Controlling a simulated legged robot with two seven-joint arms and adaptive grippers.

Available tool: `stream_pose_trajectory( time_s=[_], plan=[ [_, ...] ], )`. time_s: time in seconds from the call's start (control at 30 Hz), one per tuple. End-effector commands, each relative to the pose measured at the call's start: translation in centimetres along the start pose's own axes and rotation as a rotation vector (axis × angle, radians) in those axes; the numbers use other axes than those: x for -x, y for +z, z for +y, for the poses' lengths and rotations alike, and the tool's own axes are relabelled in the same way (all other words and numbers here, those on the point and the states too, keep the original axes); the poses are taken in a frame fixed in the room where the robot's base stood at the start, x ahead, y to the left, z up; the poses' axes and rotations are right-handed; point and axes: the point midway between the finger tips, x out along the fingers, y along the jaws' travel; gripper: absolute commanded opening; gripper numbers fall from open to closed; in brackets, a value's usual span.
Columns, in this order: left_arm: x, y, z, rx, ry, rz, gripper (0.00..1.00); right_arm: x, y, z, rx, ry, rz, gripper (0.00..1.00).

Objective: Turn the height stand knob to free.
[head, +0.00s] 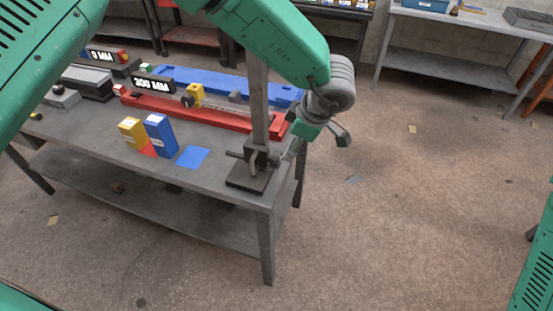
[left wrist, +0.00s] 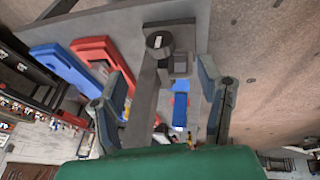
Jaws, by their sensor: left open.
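The height stand (head: 259,95) is a tall grey column on a dark square base (head: 247,178) at the table's near right corner. A small dark handle part sticks out low on the column in the head view. In the left wrist view, a round dark knob (left wrist: 159,43) with a pale mark on its face sits on the stand. My left gripper (head: 290,149) is right of the stand's lower part, pointing toward it. In the left wrist view the left gripper (left wrist: 162,72) is open, its fingers apart on either side of the stand. Contact cannot be told. My right gripper is out of view.
A blue block (head: 160,136) and a yellow block (head: 132,132) stand left of the stand, near a flat blue square (head: 192,157). A long red fixture (head: 190,111) and a blue one (head: 220,84) lie behind. The floor to the right is open.

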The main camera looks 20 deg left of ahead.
Motion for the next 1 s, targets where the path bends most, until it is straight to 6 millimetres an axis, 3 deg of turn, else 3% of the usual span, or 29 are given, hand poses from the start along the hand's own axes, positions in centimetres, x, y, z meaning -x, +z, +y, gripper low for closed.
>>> stream_pose_trajectory(
  time_s=[0.53,1.0],
  plan=[
    [3.3,-0.4,0.1,0.002,0.0,-0.006,0.61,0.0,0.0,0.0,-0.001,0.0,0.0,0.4],
    [3.6,0.0,0.0,0.0,-0.001,-0.002,0.61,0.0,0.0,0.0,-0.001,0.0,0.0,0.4]
  ],
)
